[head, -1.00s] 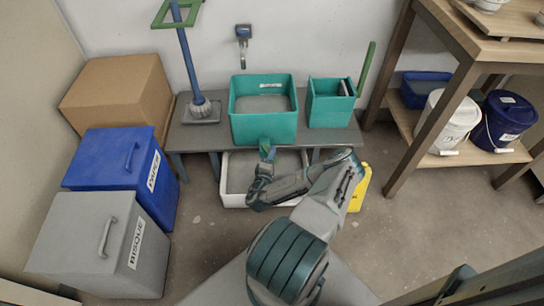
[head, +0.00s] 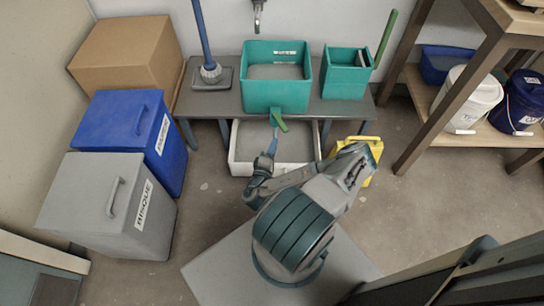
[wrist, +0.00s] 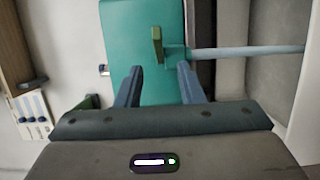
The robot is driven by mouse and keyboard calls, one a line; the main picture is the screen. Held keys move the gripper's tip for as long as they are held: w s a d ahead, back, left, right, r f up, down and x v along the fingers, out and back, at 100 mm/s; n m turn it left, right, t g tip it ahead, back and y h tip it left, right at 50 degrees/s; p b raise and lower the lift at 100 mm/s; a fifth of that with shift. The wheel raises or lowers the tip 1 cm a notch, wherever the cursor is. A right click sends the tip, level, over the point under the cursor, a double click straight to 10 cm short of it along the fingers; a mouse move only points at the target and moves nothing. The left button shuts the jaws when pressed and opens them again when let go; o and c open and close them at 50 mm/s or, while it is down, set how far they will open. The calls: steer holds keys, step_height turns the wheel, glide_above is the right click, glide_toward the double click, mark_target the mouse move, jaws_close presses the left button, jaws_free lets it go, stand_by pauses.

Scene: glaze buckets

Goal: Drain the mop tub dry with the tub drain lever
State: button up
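The teal mop tub (head: 275,96) stands on the grey bench; a greyish surface shows inside it. On its front low down is the green drain lever (head: 279,122), slanted in the head view. In the wrist view the lever (wrist: 157,45) lies crosswise to the outlet. A pale blue stream (head: 272,143) runs from the outlet toward the white basin (head: 241,170) below; it also shows in the wrist view (wrist: 245,51). My gripper (head: 266,162) is in front of and below the lever. Its fingers (wrist: 159,82) are apart, with nothing between them.
A smaller teal bin (head: 345,82) stands right of the tub, and a mop on a grey plate (head: 222,83) stands left. A yellow object (head: 367,150) is on the floor to the right. Blue (head: 125,135) and grey (head: 95,205) bins stand at left.

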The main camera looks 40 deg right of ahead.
steer(key=shift+s+a+f+b, duration=0.2)
steer(key=shift+a+f+b, duration=0.35)
steer(key=shift+b, duration=1.95)
steer(key=shift+a+r+b, duration=0.1)
steer(key=shift+a+b, duration=0.05)
steer(key=shift+b, duration=0.4)
steer(key=shift+s+a+r+b, duration=0.1)
steer(key=shift+s+b, duration=0.15)
steer(key=shift+b, duration=0.7)
steer(key=shift+s+a+r+b, duration=0.1)
steer(key=shift+s+r+b, duration=0.15)
steer(key=shift+b, duration=0.7)
steer(key=shift+r, duration=0.25)
